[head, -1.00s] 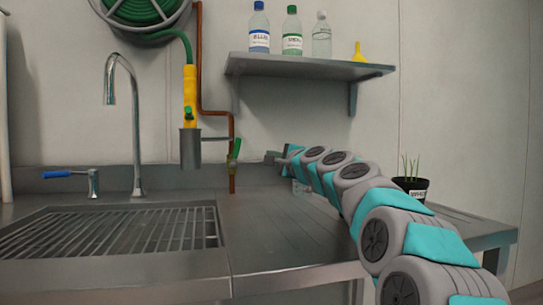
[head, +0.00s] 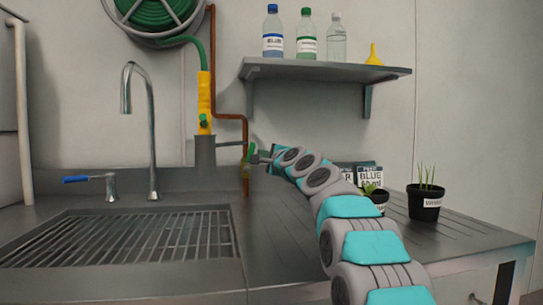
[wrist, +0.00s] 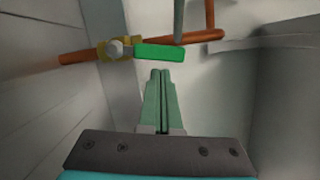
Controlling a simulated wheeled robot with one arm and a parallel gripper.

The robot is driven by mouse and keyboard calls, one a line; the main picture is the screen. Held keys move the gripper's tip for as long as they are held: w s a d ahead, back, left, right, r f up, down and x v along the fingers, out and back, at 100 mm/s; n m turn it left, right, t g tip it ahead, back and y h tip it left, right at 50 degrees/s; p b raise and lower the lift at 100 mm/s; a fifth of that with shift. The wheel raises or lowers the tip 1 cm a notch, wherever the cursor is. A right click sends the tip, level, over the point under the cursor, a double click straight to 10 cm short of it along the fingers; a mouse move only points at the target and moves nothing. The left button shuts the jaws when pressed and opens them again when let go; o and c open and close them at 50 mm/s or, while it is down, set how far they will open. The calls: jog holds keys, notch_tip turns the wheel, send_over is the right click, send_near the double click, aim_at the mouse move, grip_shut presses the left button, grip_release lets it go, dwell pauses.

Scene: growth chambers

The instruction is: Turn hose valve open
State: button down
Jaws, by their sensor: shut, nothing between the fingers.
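The hose valve has a green lever handle (head: 251,151) on a vertical copper pipe at the back wall, right of the sink. In the wrist view, its green handle (wrist: 160,52) extends from a brass valve body (wrist: 115,48) and appears to lie roughly along the pipe. My gripper (head: 258,158) is at the valve in the head view, overlapping its right side. In the wrist view, my gripper (wrist: 161,73) is shut and empty, with its fingertips just below the handle in the picture. I cannot tell whether they touch it.
A steel cup-like holder (head: 205,152) with the yellow hose nozzle (head: 204,95) is left of the valve. A shelf (head: 325,70) with bottles is above. Potted plants (head: 425,202) stand on the counter at right. The sink grate (head: 125,240) is at left.

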jog(key=shift+a, duration=0.15)
jog(key=n+p, duration=0.1)
jog(key=a+n, duration=0.1)
jog(key=r+n+p, duration=0.1)
jog(key=shift+s+a+g+p, duration=0.2)
jog(key=shift+s+g+p, duration=0.05)
jog(key=shift+g+p, duration=0.05)
dwell(0.4)
